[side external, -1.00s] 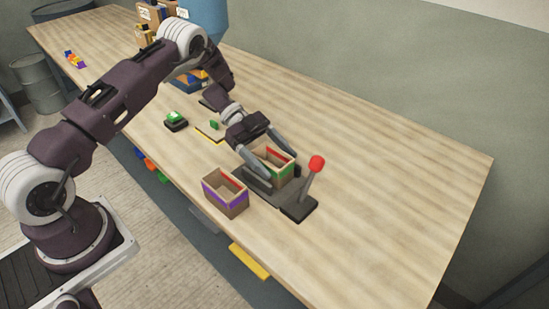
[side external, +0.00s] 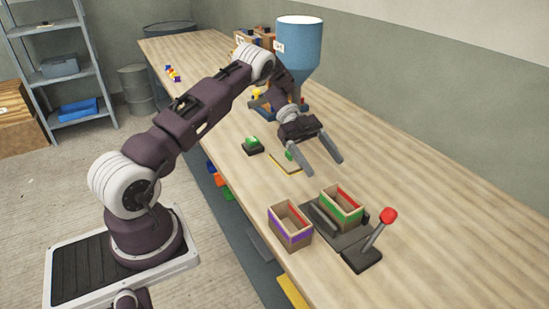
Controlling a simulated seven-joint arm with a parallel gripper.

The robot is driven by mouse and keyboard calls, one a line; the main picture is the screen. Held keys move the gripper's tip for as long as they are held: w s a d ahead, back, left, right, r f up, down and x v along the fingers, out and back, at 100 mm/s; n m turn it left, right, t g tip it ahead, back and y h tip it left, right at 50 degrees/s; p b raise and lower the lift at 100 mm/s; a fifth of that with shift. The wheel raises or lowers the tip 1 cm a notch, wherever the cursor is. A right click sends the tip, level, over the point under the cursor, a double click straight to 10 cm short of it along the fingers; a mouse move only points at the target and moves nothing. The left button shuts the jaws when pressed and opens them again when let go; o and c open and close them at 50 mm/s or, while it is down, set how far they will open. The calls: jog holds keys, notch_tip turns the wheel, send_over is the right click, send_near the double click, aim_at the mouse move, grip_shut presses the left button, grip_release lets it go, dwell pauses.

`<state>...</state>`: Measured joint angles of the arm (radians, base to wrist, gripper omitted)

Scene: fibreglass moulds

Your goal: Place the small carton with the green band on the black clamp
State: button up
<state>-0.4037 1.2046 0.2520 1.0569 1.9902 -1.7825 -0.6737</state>
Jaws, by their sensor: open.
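The small carton with the green band (side external: 341,207) is an open-topped brown box. It stands upright on the black clamp (side external: 324,221), a dark base with a lever that ends in a red knob (side external: 388,215). My gripper (side external: 318,168) is open and empty, raised behind the carton and apart from it. Its two fingers are spread wide. The underside of the carton is hidden, so its exact contact with the clamp does not show.
A similar carton with a purple band (side external: 290,227) stands left of the clamp near the table's front edge. A small green-topped black item (side external: 252,146) and a yellow-edged pad (side external: 286,163) lie farther back. A blue hopper (side external: 299,47) stands behind. The table's right side is clear.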

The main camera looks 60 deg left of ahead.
jog(key=w+d+r+n+t+y, duration=0.1)
jog(key=w+r+n+t+y, duration=0.15)
jog(key=w+r+t, duration=0.65)
jog(key=w+d+r+n+t+y, duration=0.15)
jog(key=w+r+t+y, duration=0.35)
jog(key=r, duration=0.8)
jog(key=s+a+r+n+t+y, duration=0.1)
jog(key=s+a+r+n+y, duration=0.1)
jog(key=s+r+n+y, duration=0.3)
jog(key=a+r+n+y, duration=0.1)
jog(key=r+n, duration=0.2)
jog(key=r, duration=0.3)
jog(key=s+d+f+n+g, duration=0.2)
jog(key=s+d+f+g, duration=0.1)
jog(key=s, duration=0.9)
jog(key=s+d+f+n+g, duration=0.2)
jog(key=s+f, duration=0.4)
jog(key=s, duration=0.7)
jog(key=s+d+f+n+g, duration=0.2)
jog(key=s+d+f+g, duration=0.2)
jog(key=s, duration=0.8)
jog(key=shift+s+d+f+g, duration=0.35)
jog(key=shift+d+f+g, duration=0.05)
jog(key=shift+d+f, duration=0.2)
